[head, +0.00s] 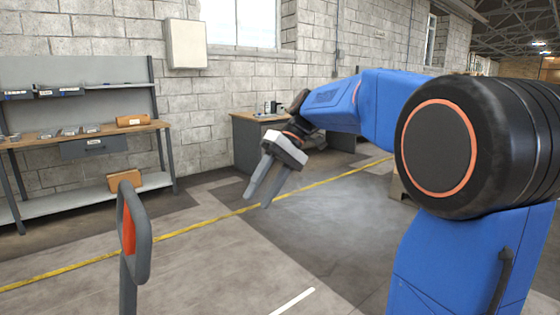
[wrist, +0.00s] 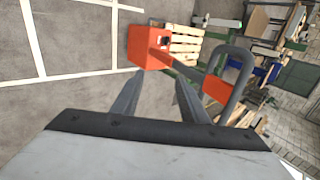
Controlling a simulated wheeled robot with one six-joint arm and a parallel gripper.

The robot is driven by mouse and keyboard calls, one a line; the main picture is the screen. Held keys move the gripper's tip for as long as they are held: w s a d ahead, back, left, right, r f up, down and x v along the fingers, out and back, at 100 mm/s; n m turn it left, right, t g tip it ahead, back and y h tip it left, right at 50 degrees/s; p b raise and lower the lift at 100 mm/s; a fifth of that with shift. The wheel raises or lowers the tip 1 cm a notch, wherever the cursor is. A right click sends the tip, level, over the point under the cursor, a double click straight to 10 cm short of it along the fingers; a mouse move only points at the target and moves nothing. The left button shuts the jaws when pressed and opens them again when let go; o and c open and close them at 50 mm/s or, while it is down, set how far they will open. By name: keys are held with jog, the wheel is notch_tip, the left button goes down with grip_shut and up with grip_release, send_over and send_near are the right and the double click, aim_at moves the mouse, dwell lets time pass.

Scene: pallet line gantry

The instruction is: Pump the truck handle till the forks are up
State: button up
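The truck handle (head: 133,235) stands upright at the lower left of the head view, a grey loop with an orange inner part. In the wrist view the handle (wrist: 236,72) shows at the right, joined by a grey bar to the orange truck body (wrist: 148,47). My gripper (head: 258,200) is to the right of the handle in the head view, fingers apart and pointing down. In the wrist view my gripper (wrist: 160,85) has nothing between its fingers, and the handle loop lies beyond the right finger. The forks cannot be made out.
A workbench (head: 85,135) with shelves stands against the wall at the left. A smaller desk (head: 250,140) stands at the back. A wooden pallet (wrist: 180,44) shows behind the truck body in the wrist view. The floor around a yellow line (head: 210,222) is open.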

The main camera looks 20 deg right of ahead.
jog(key=v, duration=1)
jog(key=shift+d+r, duration=0.25)
